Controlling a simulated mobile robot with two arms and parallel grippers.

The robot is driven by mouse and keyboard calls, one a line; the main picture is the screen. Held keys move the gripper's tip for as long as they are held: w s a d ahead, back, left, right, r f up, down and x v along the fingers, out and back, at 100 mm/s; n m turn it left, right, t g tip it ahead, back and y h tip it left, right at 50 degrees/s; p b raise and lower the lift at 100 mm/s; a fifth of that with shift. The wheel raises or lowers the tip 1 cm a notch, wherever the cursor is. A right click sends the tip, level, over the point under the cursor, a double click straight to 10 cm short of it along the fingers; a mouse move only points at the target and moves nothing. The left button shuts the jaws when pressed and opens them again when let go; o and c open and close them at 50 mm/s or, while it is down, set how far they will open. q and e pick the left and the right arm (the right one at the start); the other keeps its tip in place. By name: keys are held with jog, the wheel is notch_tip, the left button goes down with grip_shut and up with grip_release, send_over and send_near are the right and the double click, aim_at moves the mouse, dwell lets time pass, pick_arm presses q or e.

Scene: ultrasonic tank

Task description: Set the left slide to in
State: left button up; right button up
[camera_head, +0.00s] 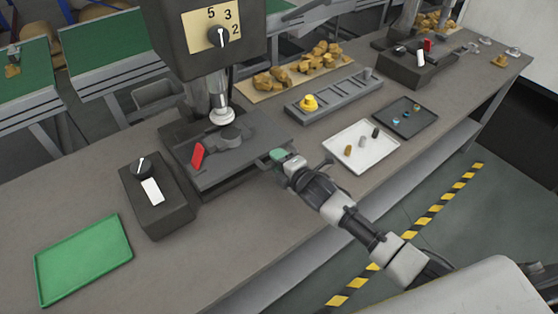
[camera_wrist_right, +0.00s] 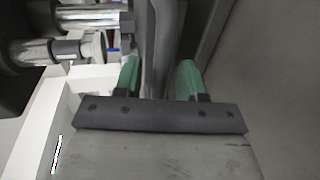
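The left slide (camera_head: 205,172) is a dark grey plate on a base under the left press. It carries a red tab (camera_head: 197,155) and a round dark piece (camera_head: 230,133). My right gripper (camera_head: 280,155) is at the right end of this station, reaching in from the lower right. In the right wrist view its two green fingers (camera_wrist_right: 159,80) stand apart, with a dark grey bar (camera_wrist_right: 163,40) between or just beyond them. I cannot tell whether they touch it. The slide's near right end is partly hidden by the gripper. My left gripper is out of view.
A dark control box (camera_head: 155,195) with a knob and white switch stands left of the slide, and a green tray (camera_head: 85,262) beyond it. A white tray (camera_head: 340,158) with small parts lies right of my gripper. A grey rack (camera_head: 335,95) stands behind.

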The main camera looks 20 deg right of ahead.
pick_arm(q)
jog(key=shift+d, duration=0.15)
pick_arm(e)
grip_shut()
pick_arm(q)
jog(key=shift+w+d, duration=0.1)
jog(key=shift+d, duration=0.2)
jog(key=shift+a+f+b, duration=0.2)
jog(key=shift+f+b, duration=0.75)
pick_arm(e)
jog(key=w, duration=0.2)
jog(key=w+a, duration=0.1)
jog(key=shift+w+a+r, duration=0.1)
jog(key=shift+w+a, duration=0.05)
jog(key=shift+w, duration=0.2)
